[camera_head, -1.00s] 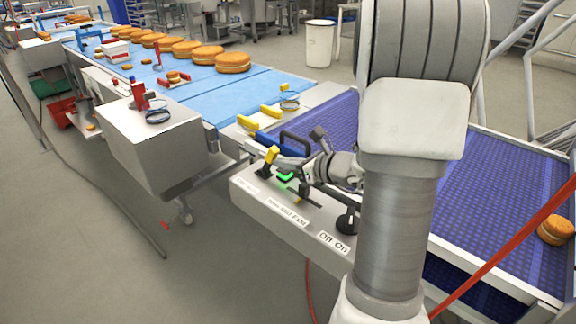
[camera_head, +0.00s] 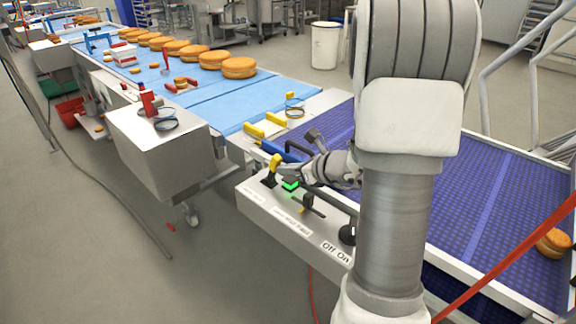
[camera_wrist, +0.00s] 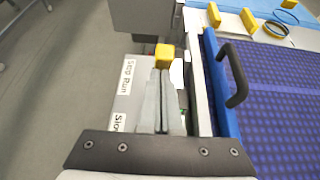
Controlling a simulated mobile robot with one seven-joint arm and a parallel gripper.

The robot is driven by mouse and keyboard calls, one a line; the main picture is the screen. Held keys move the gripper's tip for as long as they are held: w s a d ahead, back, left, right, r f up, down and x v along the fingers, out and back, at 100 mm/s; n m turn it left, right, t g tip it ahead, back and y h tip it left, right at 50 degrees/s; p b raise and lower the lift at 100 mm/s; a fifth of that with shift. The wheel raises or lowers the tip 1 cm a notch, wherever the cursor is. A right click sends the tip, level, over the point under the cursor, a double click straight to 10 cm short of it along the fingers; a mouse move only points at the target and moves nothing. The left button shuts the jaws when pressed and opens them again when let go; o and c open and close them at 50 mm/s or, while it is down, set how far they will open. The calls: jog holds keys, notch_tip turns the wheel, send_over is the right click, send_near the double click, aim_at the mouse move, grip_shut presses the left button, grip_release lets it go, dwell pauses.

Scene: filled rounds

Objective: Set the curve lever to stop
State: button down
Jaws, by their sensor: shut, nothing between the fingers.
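The curve lever, with a yellow handle (camera_head: 275,163), stands at the far left end of the grey control box (camera_head: 268,212). In the wrist view, its yellow head (camera_wrist: 165,53) is beside the "Stop Run" label (camera_wrist: 126,76), just beyond my fingertips. My gripper (camera_wrist: 161,76) is shut and empty, its fingers pointing at the lever head. In the head view my gripper (camera_head: 302,172) is over the box, just right of the lever. I cannot tell if the fingers touch it. The fingers hide the lever's lower part in the wrist view.
A green-lit button (camera_head: 290,184) and a second lever (camera_head: 307,204) are near my gripper on the box. A blue guard with a black handle (camera_wrist: 238,75) stands to the right in the wrist view, by the purple conveyor belt (camera_head: 480,190).

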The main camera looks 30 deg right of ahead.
aim_at(271, 163)
jog(key=shift+w+a+r+g+h+p, duration=0.2)
jog(key=shift+w+r+g+p, duration=0.3)
jog(key=shift+p, duration=0.9)
jog(key=shift+w+a+r+g+h+p, duration=0.15)
jog(key=shift+w+r+g+p, duration=0.3)
jog(key=shift+p, duration=0.9)
jog(key=w+g+p, duration=0.1)
jog(key=p, duration=0.3)
jog(key=w+a+r+g+h+p, duration=0.1)
jog(key=p, duration=0.4)
jog(key=shift+w+g, duration=0.15)
jog(key=shift+g, duration=0.2)
jog(key=shift+w+a+g+p, duration=0.1)
jog(key=shift+w+g+p, duration=0.4)
jog(key=shift+p, duration=0.6)
jog(key=shift+w+a+f+p, duration=0.1)
jog(key=shift+w+a+p, duration=0.15)
jog(key=shift+w+p, duration=0.25)
jog(key=shift+w+a+f+p, duration=0.1)
jog(key=shift+w+a+p, duration=0.1)
jog(key=shift+w+p, duration=0.3)
jog(key=shift+w+a+r, duration=0.1)
jog(key=shift+w, duration=0.15)
